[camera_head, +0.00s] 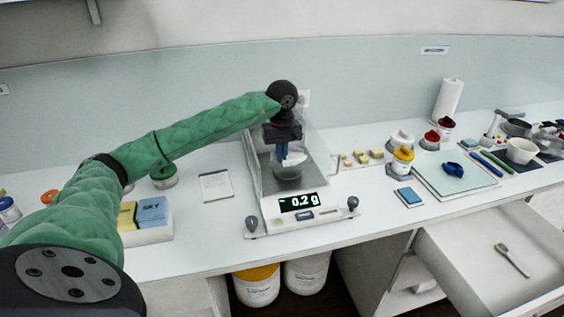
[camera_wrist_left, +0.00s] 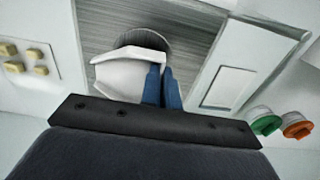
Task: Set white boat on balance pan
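The white boat (camera_head: 293,160) is a small pale weighing dish, inside the glass draft shield of the balance (camera_head: 262,222). My left gripper (camera_head: 282,154) reaches in from above, its blue fingers close together at one side of the boat. In the left wrist view the fingers (camera_wrist_left: 163,88) appear shut on the edge of the white boat (camera_wrist_left: 122,76). The round balance pan (camera_head: 288,173) lies below the boat; in the wrist view the boat partly covers the pan (camera_wrist_left: 148,38). I cannot tell whether the boat touches it. My right gripper is not in view.
The balance display (camera_head: 298,202) reads about -0.2 g. Glass walls stand close around the gripper. A white card (camera_head: 216,186) and a green-lidded jar (camera_head: 164,178) are to the left. An open drawer (camera_head: 480,265) with a spoon juts out at the right.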

